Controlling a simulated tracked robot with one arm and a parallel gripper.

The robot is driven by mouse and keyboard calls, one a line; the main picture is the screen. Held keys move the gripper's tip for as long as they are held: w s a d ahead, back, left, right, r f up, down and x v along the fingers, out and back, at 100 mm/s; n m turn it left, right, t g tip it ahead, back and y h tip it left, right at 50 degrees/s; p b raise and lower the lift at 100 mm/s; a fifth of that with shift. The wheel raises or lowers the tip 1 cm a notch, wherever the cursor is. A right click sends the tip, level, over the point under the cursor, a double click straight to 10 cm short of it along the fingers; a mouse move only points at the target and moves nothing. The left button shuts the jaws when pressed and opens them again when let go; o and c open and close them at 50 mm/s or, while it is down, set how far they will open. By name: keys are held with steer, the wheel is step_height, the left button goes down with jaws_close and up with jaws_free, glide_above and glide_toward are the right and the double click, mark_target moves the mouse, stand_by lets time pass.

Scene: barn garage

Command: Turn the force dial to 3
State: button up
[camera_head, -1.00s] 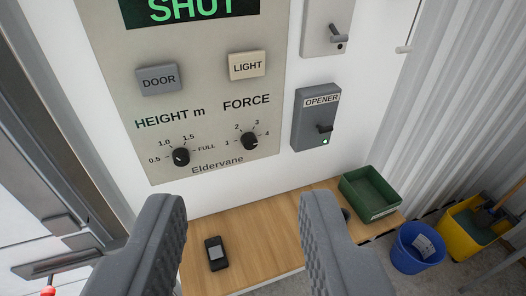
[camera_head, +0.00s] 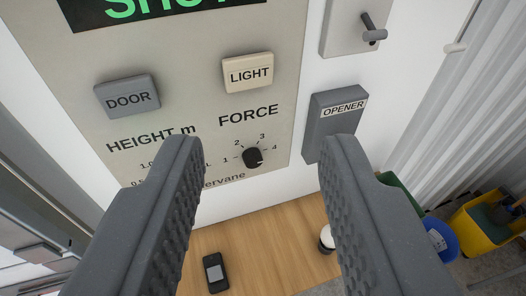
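The force dial (camera_head: 253,157) is a small black knob on the beige control panel (camera_head: 205,60), under the word FORCE. The numbers 1 to 4 arc around its upper side. A small pale mark shows at the knob's right side, but I cannot tell the exact setting. My gripper (camera_head: 262,145) is open and empty. Its two grey ridged fingers frame the dial in the picture, one on each side, and do not appear to touch it. The left finger hides the height dial and part of its scale.
The DOOR button (camera_head: 127,96) and LIGHT button (camera_head: 247,73) sit above the dials. A grey OPENER box (camera_head: 334,119) is to the right, below a lever switch (camera_head: 365,30). A wooden bench (camera_head: 270,250) below holds a phone-like device (camera_head: 215,271) and a partly hidden white-and-dark object (camera_head: 326,238).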

steer(key=shift+a, duration=0.2)
steer(key=o, duration=0.4)
steer(key=shift+w, duration=0.1)
steer(key=w+d+f+h, duration=0.2)
steer(key=w+d+f, duration=0.4)
steer(key=w+f, duration=0.2)
steer(key=n+t+y+p, duration=0.1)
steer(key=t+y+p, duration=0.1)
steer(key=y+p, duration=0.6)
glide_toward(254, 164)
steer(key=h+p, duration=0.1)
steer(key=x, duration=0.4)
steer(key=p+x, duration=0.1)
steer(key=x, duration=0.3)
steer(key=shift+a+r, duration=0.1)
steer(key=shift+a, duration=0.15)
